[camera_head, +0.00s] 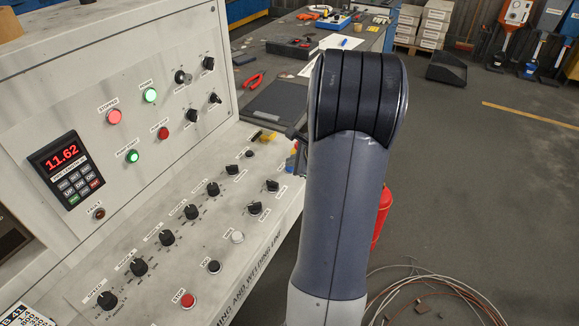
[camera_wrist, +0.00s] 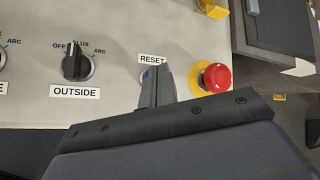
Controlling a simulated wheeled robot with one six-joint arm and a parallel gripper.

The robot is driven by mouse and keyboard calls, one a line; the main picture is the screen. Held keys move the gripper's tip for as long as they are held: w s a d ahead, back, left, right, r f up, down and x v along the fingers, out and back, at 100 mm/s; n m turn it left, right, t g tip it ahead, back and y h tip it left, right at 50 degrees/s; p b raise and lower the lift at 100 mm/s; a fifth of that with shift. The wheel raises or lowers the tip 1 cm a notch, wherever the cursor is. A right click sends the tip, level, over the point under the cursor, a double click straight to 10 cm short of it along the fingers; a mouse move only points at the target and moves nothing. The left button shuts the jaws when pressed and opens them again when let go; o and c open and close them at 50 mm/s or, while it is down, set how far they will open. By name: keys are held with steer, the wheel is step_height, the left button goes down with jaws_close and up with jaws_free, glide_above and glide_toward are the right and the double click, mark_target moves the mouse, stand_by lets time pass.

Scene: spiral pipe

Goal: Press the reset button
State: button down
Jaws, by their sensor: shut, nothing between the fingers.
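The reset button (camera_wrist: 147,76) shows in the wrist view as a small blue patch with a pale rim, under a white RESET label (camera_wrist: 152,58). Most of it is hidden behind my gripper (camera_wrist: 157,76). My gripper is shut and empty, with its grey fingers pointing at the panel right over the button. I cannot tell whether the fingertips touch it. In the head view my arm covers this part of the panel, and the button cannot be made out.
A red emergency stop (camera_wrist: 217,77) on a yellow base sits close to the right of my fingers. A black OUTSIDE knob (camera_wrist: 77,66) is to the left. The sloped panel also holds a red stop button (camera_head: 188,300). A red cylinder (camera_head: 382,215) stands behind my arm.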

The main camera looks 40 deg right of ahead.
steer(key=shift+r+p, duration=0.3)
steer(key=shift+r, duration=0.3)
steer(key=shift+r, duration=0.15)
step_height(320, 180, up, 5)
steer(key=p, duration=0.4)
stand_by(0.5)
